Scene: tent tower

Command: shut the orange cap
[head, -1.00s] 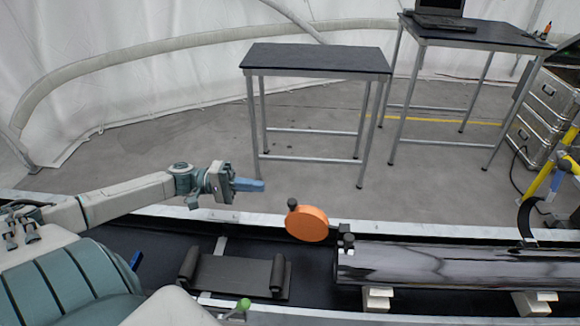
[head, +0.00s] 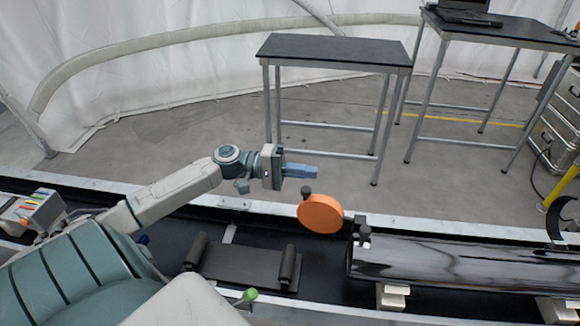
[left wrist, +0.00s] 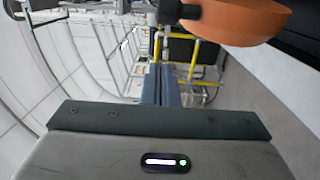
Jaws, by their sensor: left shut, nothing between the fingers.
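The orange cap (head: 321,214) is a round disc at the left end of the dark glossy tube (head: 450,262). It stands open, swung out from the tube's end, with a small black knob on its upper left edge. My left gripper (head: 312,172) is shut and empty, pointing right, above and slightly left of the cap and apart from it. In the left wrist view the cap (left wrist: 240,18) fills the upper right, beside the shut blue fingers (left wrist: 161,85). My right gripper is not in view.
A dark cradle (head: 245,266) lies in the trough left of the tube. A small black-topped table (head: 335,50) stands behind, with a taller table (head: 500,28) holding a laptop to its right. A green-knobbed lever (head: 248,295) is at the front. Floor between trough and tables is clear.

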